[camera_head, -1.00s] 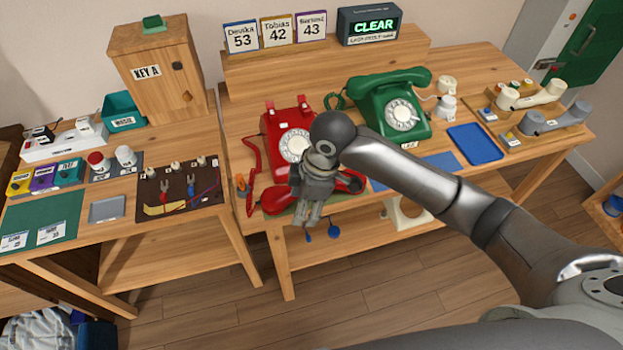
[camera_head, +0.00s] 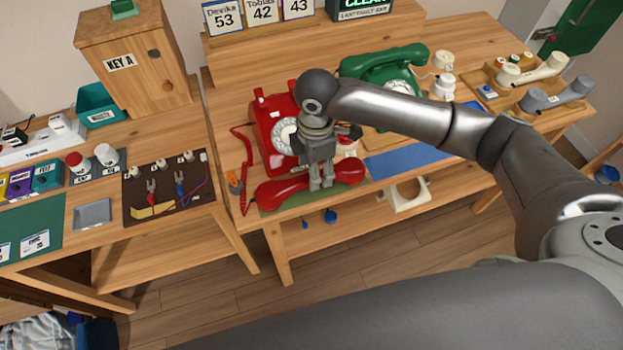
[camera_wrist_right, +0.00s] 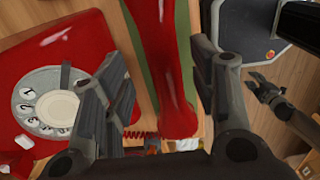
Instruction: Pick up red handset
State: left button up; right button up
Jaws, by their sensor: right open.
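The red handset (camera_head: 283,192) lies on a green mat at the table's front edge, in front of the red dial phone (camera_head: 268,135). My right gripper (camera_head: 321,186) points down over the handset's middle and hides part of it. In the right wrist view the handset (camera_wrist_right: 165,60) runs between the two open fingers (camera_wrist_right: 165,95), with the phone's dial (camera_wrist_right: 45,103) to the left. I cannot tell whether either finger touches it.
A red coiled cord (camera_head: 246,165) lies left of the phone. A green phone (camera_head: 385,72) stands behind to the right. A blue mat (camera_head: 410,160) lies right of the handset. The side table (camera_head: 190,228) on the left holds tools and boxes.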

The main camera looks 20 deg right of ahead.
jog(key=f, duration=0.3)
jog(key=shift+s+f, duration=0.25)
jog(key=shift+s, duration=0.05)
jog(key=shift+w+f, duration=0.1)
jog(key=shift+f, duration=0.1)
jog(key=shift+a, duration=0.1)
jog(key=c, duration=0.7)
pick_arm(q)
jog(key=shift+w+r, duration=0.3)
jog(key=shift+w, duration=0.45)
pick_arm(e)
jog(key=shift+r, duration=0.1)
grip_shut()
